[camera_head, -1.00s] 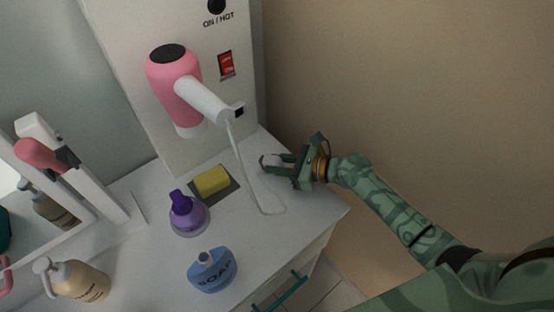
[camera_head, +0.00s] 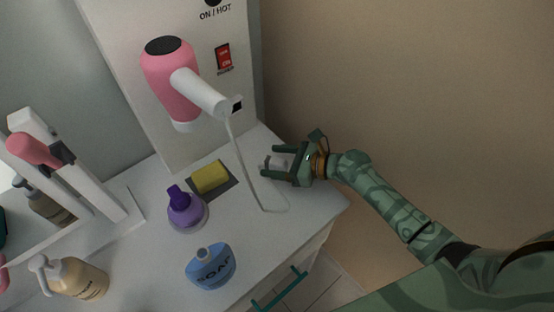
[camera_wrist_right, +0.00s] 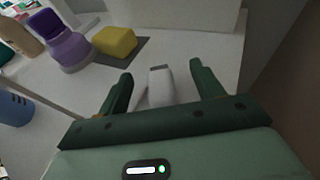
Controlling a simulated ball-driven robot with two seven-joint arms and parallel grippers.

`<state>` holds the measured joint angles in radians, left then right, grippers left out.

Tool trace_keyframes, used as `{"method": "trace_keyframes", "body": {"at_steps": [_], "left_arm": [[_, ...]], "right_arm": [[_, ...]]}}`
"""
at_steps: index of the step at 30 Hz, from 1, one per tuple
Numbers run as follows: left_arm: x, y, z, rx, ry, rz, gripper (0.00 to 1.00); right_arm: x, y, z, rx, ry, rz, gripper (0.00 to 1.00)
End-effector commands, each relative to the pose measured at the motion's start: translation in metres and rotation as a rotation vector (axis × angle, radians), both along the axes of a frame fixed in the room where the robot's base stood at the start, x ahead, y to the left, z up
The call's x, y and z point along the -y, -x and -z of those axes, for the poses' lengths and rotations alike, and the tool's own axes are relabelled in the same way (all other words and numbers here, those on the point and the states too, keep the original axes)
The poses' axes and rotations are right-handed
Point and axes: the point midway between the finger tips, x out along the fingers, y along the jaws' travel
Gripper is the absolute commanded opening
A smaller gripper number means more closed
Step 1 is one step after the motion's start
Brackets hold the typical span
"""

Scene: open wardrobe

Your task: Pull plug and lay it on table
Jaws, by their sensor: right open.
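The white plug (camera_wrist_right: 160,86) lies on or just above the white table top (camera_head: 232,222), between the fingers of my right gripper (camera_head: 270,163). The fingers are open, with a gap on either side of the plug in the right wrist view (camera_wrist_right: 163,82). The plug's grey end points away from the gripper. A thin white cord (camera_head: 243,165) runs down from the pink and white hair dryer (camera_head: 172,85) and loops near the table's right side. The dark socket (camera_head: 237,104) on the wall panel shows no plug in it. My left gripper is out of view.
A yellow sponge (camera_head: 210,177), purple bottle (camera_head: 184,212), blue soap bottle (camera_head: 211,268) and beige pump bottle (camera_head: 80,279) stand to the left. A white stand (camera_head: 90,185) is far left. The tan wall (camera_head: 400,90) is close on the right.

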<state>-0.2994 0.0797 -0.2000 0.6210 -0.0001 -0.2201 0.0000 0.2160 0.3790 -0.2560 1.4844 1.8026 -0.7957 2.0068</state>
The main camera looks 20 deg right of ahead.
Motion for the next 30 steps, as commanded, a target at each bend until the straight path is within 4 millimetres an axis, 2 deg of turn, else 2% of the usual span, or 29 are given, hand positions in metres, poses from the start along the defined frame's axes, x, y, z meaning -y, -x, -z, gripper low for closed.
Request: {"method": "trace_keyframes", "body": {"at_steps": [11,30], "left_arm": [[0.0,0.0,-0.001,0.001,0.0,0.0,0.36],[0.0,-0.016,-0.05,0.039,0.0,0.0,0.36]], "right_arm": [[0.001,0.0,-0.002,0.0,0.0,0.0,0.67],[0.024,0.02,-0.055,0.003,0.001,0.0,0.67]]}}
